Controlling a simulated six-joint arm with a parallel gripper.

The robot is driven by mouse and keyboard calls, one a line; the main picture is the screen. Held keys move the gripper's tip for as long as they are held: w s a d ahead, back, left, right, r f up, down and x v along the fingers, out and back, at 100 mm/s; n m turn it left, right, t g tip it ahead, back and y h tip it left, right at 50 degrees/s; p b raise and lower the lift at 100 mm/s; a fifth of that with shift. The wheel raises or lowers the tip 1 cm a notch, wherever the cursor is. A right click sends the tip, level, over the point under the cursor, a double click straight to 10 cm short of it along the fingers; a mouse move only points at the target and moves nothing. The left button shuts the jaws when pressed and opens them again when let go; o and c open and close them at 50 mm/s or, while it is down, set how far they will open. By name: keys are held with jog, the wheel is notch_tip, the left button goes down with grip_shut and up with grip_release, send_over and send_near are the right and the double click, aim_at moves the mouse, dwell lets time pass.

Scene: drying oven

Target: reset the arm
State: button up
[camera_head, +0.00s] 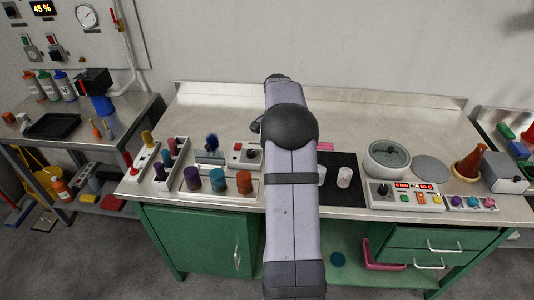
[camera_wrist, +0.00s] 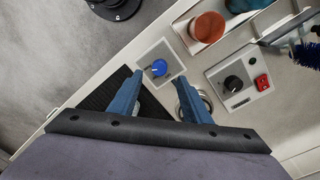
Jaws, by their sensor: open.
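My gripper (camera_wrist: 158,80) shows in the wrist view with its two blue fingers spread apart. Nothing is held between them. A small grey panel with a blue knob (camera_wrist: 159,68) lies below, in line with the gap between the fingertips. In the head view my arm (camera_head: 291,210) reaches forward over the middle of the bench, and its links hide the gripper. A round metal thing behind the right finger is mostly hidden.
A control box with black knob and red switch (camera_wrist: 240,85) and an orange-topped jar (camera_wrist: 208,27) are close by. The black mat (camera_head: 345,195) lies right of my arm, near a round grey vessel (camera_head: 386,158). The bench's back strip (camera_head: 215,105) is clear.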

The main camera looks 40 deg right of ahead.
jog(key=s+a+r+n, duration=0.15)
jog(key=a+n, duration=0.35)
jog(key=a, duration=0.5)
jog(key=s+a+n, duration=0.3)
jog(key=a+n, duration=0.2)
jog(key=a, duration=0.5)
jog(key=s+a+f+n, duration=0.4)
jog(key=s+a+n, duration=0.4)
jog(key=s+a, duration=0.45)
notch_tip(320, 180, down, 36)
jog(key=b, duration=3.6)
jog(key=shift+s+d+r+t, duration=0.15)
jog(key=shift+d+t, duration=0.15)
jog(key=shift+d, duration=0.1)
